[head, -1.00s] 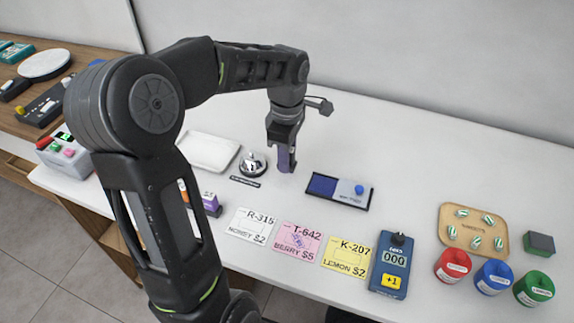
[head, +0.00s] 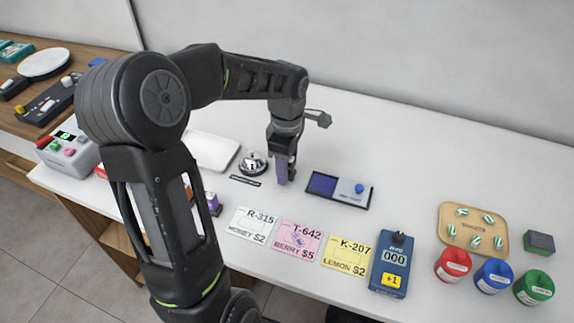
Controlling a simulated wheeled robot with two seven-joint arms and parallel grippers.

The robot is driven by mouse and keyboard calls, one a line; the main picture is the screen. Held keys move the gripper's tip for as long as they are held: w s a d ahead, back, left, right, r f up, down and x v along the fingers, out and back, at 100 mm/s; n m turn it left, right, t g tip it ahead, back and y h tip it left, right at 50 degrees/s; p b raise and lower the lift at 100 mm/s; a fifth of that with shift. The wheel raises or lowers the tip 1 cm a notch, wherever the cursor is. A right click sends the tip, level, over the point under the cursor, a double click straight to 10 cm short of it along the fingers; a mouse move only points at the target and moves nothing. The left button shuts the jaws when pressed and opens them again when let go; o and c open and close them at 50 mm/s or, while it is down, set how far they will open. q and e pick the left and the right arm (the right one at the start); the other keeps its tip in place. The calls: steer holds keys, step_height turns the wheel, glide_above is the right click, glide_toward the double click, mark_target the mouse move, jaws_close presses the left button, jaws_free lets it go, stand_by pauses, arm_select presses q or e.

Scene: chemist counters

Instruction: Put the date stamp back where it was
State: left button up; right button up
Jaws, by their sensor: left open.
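An upright purple object, which looks like the date stamp (head: 282,172), stands on the white counter between the bell and the ink pad. My left gripper (head: 284,163) is right over it, pointing down, with its jaws open around its upper part. The fingers hide part of it, and I cannot tell whether they touch it. The blue-and-grey pad (head: 323,185) in a black tray lies just to the right. The pink T-642 card (head: 297,241) bears a purple mark. My right gripper is not in view.
A silver bell (head: 253,163) stands close left of the gripper. A purple item with a white label (head: 211,203) is partly hidden by my left arm. White R-315 and yellow K-207 cards flank the pink one. A blue counter device (head: 391,266) and candy tray (head: 473,248) are right.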

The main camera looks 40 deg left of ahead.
arm_select(q)
steer(key=shift+r, duration=0.45)
step_height(320, 180, up, 11)
steer(key=shift+r, duration=0.2)
